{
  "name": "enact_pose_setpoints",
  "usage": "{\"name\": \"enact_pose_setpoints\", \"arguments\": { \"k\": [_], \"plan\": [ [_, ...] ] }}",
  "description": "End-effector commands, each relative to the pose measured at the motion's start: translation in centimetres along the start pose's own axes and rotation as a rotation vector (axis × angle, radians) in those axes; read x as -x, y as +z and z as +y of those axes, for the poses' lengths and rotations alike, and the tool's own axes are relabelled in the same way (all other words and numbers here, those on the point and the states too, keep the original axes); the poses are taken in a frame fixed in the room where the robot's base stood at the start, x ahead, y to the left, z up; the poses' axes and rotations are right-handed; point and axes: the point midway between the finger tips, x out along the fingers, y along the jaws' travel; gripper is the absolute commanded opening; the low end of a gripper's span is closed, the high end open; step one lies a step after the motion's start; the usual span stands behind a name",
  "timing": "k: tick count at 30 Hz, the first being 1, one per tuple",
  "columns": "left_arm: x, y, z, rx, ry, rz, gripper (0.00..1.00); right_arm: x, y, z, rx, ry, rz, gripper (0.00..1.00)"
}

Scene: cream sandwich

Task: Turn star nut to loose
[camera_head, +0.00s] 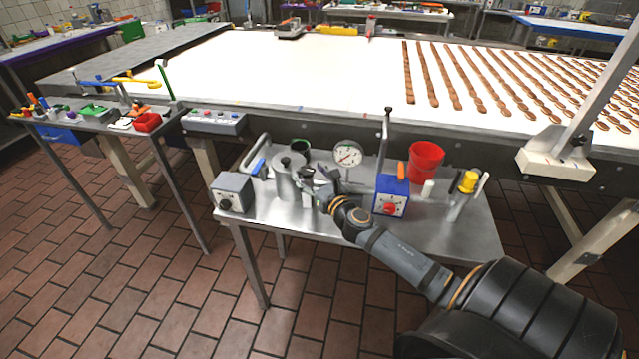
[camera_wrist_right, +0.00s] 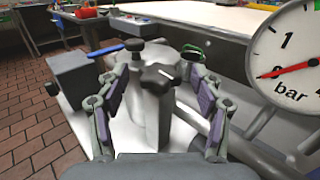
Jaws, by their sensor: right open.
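The star nut (camera_wrist_right: 160,77) is a dark, lobed knob with a small white mark, near the middle of the right wrist view. It sits at the top of an upright grey metal post (camera_wrist_right: 150,120). In the head view I cannot tell the nut from my gripper's dark fingers. My right gripper (camera_wrist_right: 160,97) is open, one finger on each side of the post and nut, with visible gaps. In the head view the right gripper (camera_head: 316,185) is beside the grey metal cylinder (camera_head: 286,182) on the steel table. My left gripper is not in view.
A pressure gauge (camera_head: 348,155) stands just right of the gripper. A grey box (camera_head: 232,192) is at the table's left. A blue box with a red knob (camera_head: 391,196) and a red bucket (camera_head: 426,162) are right. A white conveyor (camera_head: 300,75) runs behind.

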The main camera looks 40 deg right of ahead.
Motion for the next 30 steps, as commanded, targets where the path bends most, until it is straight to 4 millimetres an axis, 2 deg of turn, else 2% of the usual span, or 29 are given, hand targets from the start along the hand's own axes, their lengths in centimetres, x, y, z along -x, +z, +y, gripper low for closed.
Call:
{"name": "enact_pose_setpoints", "arguments": {
  "k": [6,13,18,28,30],
  "plan": [
    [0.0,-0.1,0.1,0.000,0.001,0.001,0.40,5.2,-0.2,0.1,0.012,0.006,0.006,0.67],
    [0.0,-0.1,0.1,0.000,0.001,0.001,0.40,9.2,-0.1,0.1,0.008,0.005,0.004,0.67],
    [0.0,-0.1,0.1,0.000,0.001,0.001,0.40,10.4,0.0,0.1,0.002,0.004,0.000,0.67],
    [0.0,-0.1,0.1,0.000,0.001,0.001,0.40,10.5,0.0,0.0,-0.006,0.000,0.000,0.67],
    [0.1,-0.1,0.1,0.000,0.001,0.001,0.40,10.4,-0.5,-0.3,-0.061,-0.018,0.022,0.67]
  ]
}}
